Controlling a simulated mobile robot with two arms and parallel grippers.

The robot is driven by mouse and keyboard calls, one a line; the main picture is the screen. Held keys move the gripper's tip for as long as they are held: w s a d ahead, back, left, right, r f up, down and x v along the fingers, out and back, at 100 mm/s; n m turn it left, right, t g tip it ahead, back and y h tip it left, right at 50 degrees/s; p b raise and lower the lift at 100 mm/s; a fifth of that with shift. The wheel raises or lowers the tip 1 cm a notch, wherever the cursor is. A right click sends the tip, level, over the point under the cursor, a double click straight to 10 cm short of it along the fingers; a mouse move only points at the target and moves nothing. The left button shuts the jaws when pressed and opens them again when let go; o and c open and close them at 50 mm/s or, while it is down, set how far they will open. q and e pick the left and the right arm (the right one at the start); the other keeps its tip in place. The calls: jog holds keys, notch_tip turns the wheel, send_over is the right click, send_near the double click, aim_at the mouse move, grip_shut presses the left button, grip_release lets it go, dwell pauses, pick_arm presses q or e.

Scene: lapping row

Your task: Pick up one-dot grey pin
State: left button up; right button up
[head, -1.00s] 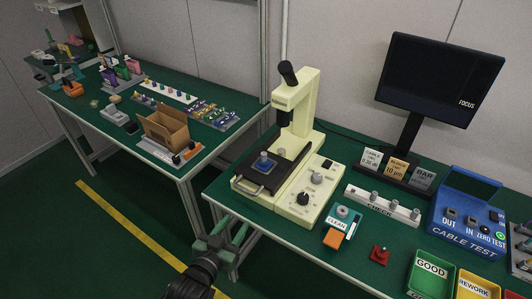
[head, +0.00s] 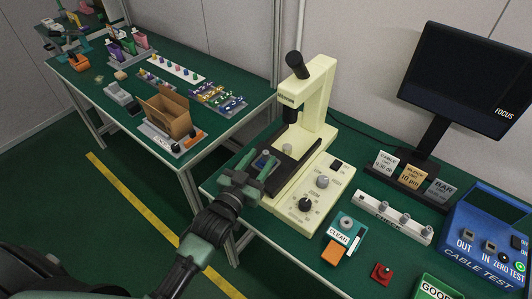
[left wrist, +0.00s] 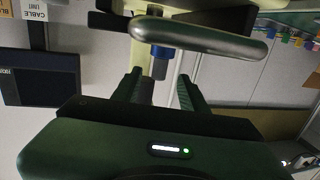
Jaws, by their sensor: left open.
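A grey pin (left wrist: 159,68) stands in a blue holder (left wrist: 163,50) on the microscope stage. It shows in the left wrist view, which is upside down, between my finger lines and behind the stage's metal handle (left wrist: 197,38). I cannot make out any dots on it. My left gripper (head: 262,168) is open at the front left of the stage, its fingers pointing toward the blue holder. In the head view the gripper covers much of the holder, and the pin is not clear. I cannot tell whether the fingers touch anything. My right gripper is out of view.
The cream microscope (head: 311,118) rises right behind the stage. Its control box (head: 312,190), the CLEAN pad (head: 345,235) and the CHECK rail (head: 393,217) lie to the right. A second table at the left holds an open cardboard box (head: 168,115).

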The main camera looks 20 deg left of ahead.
aim_at(264, 155)
pick_arm(q)
jog(key=w, duration=0.3)
jog(key=shift+w+d+f, duration=0.1)
jog(key=shift+w+d, duration=0.1)
jog(key=shift+d, duration=0.2)
grip_shut()
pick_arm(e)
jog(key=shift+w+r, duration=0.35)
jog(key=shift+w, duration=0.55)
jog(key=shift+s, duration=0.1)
